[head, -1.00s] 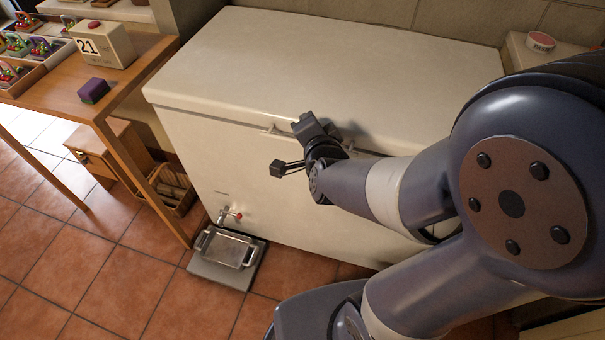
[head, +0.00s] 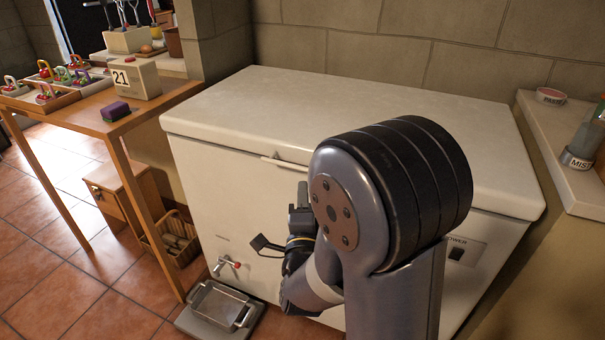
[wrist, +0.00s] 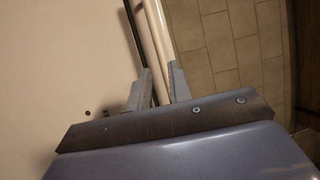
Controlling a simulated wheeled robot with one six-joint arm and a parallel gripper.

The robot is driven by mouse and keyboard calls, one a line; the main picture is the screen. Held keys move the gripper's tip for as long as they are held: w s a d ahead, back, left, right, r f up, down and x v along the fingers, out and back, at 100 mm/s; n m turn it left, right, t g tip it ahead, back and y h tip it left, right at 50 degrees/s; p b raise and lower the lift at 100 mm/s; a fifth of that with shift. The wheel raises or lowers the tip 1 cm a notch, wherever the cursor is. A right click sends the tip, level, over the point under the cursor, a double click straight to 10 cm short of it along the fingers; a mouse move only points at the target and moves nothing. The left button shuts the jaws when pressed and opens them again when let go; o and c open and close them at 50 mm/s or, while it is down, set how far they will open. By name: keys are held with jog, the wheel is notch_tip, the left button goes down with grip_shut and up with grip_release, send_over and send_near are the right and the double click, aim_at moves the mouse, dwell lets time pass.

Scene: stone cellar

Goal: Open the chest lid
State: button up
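The chest (head: 225,180) is a long cream-white box against the stone wall. Its lid (head: 330,105) lies flat and looks closed. A pale handle bar (head: 285,161) shows at the lid's front edge, its right part hidden by my arm. My gripper (head: 300,192) points upward close to the front face, just below the handle. In the wrist view my gripper's fingers (wrist: 162,82) stand apart with a pale strip (wrist: 155,35) running up between them, beside a dark gap. I cannot tell whether the fingers touch it.
A wooden table (head: 150,105) with a calendar block (head: 135,80) and a purple block (head: 115,111) stands left. A metal tray (head: 222,305) sits on the floor below a tap (head: 227,265). A stone ledge (head: 570,180) is close on the right. Tiled floor is free at front left.

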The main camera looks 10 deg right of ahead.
jog(key=x, duration=0.8)
jog(key=shift+w, duration=0.15)
jog(key=shift+c, duration=0.6)
grip_shut()
